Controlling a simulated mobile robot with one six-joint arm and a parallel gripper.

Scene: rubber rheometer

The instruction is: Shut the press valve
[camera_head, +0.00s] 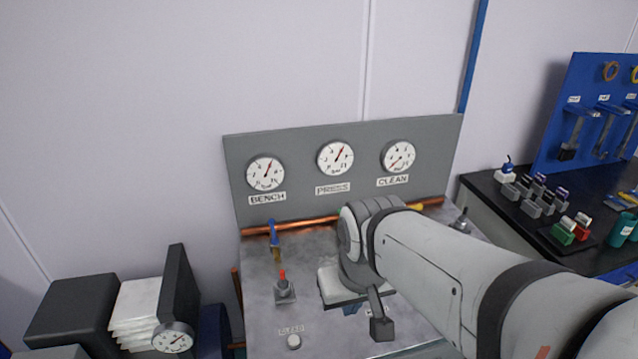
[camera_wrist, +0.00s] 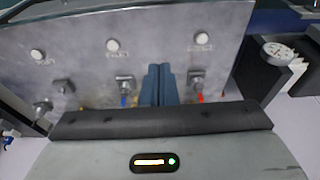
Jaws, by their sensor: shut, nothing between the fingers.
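In the head view the PRESS gauge (camera_head: 336,157) sits mid-panel, its red needle pointing up and right.
A blue handle (camera_head: 273,234) stands upright below the BENCH gauge (camera_head: 266,173). A yellow handle (camera_head: 415,208) shows below the CLEAN gauge (camera_head: 398,156). A red-tipped fitting (camera_head: 283,286) and white button (camera_head: 293,341) are at left. A black bench (camera_head: 481,186) with small parts stands right.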

